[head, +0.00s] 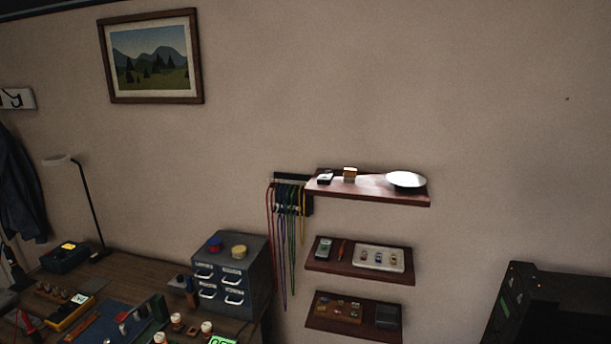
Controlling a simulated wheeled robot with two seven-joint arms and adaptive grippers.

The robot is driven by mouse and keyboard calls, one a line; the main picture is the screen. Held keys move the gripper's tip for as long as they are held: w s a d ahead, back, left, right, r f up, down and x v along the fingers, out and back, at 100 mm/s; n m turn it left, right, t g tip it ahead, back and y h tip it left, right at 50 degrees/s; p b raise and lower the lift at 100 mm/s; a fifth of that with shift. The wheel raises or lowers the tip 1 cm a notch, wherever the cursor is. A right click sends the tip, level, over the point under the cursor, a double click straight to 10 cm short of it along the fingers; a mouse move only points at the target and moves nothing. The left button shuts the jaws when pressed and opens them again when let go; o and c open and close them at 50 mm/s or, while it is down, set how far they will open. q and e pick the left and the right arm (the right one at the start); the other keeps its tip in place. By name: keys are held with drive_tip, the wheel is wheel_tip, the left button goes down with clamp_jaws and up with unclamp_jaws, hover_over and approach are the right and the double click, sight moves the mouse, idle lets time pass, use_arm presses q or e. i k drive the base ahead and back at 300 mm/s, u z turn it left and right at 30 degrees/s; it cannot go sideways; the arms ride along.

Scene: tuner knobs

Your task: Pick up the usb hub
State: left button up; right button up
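I cannot pick out the usb hub for certain; the small items are too small and dim to name surely. A small dark and pale device (325,177) lies at the left end of the top wall shelf (372,190). Another small dark device (323,250) lies at the left of the middle shelf (358,273). A dark box-like item (388,315) sits at the right of the bottom shelf (352,331). Neither of my grippers is in view.
A cluttered wooden bench (140,272) fills the lower left, with a grey drawer cabinet (232,272) and a lamp (86,205). Coloured cables (287,230) hang left of the shelves. A dark cabinet (560,305) stands lower right. The wall above is mostly bare.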

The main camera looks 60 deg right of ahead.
sight(326, 177)
drive_tip(key=i, duration=1)
drive_tip(key=z, duration=1.45)
